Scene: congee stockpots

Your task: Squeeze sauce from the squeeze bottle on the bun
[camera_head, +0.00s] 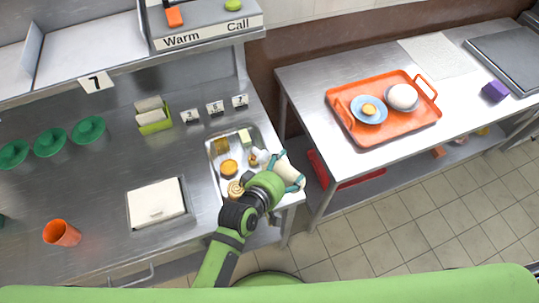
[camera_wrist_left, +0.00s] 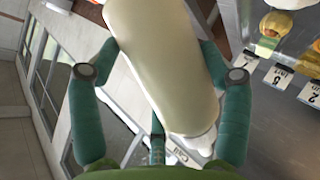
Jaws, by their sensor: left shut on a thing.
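My left gripper (camera_head: 291,172) is shut around a cream squeeze bottle (camera_head: 284,165), at the right edge of a metal tray on the left counter. In the left wrist view the bottle (camera_wrist_left: 165,60) lies tilted between the teal fingers, its narrower white end toward the bottom of the picture. A small round tan piece (camera_head: 369,109), which looks like the bun, sits on a blue plate (camera_head: 357,118) on the orange tray (camera_head: 395,137) at the right table. My right gripper is not in view.
The metal tray (camera_head: 213,165) holds several small food items. A white rounded item (camera_head: 402,96) stands beside the blue plate. A purple block (camera_head: 495,91) lies at the table's right. A gap separates counter and table.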

